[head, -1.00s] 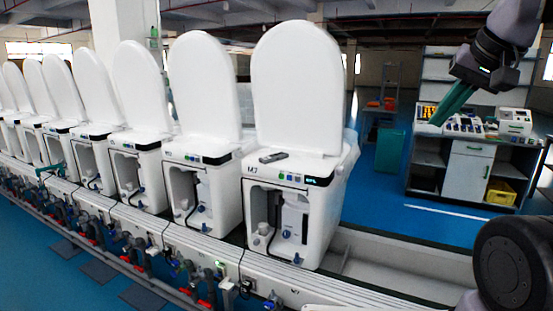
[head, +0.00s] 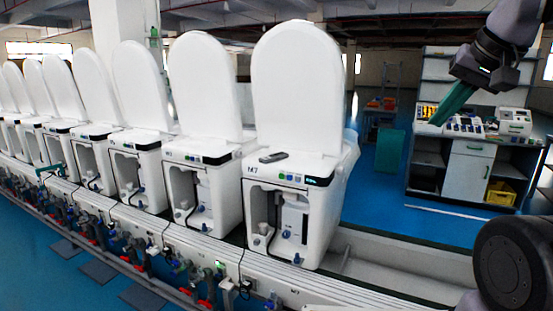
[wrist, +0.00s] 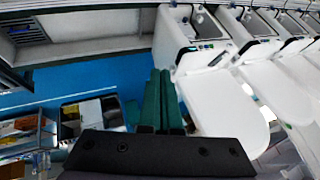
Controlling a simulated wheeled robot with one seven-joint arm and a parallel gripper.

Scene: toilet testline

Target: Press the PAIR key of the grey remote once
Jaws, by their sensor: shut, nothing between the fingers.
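The grey remote (head: 273,157) lies on the flat top of the nearest toilet (head: 320,172), in front of its raised white lid (head: 297,88). It is small in the head view, and its keys cannot be made out. My gripper (head: 436,121) is at the upper right of the head view, raised and well to the right of the remote. Its long green fingers also show in the wrist view (wrist: 161,80), side by side and closed together with nothing held. In the wrist view the toilets appear turned over to the right.
A row of white toilets with raised lids (head: 205,85) runs left along the test line. A bench with instruments (head: 468,165) and a yellow crate (head: 500,194) stand behind at the right. Blue floor (head: 385,211) lies open between the nearest toilet and bench.

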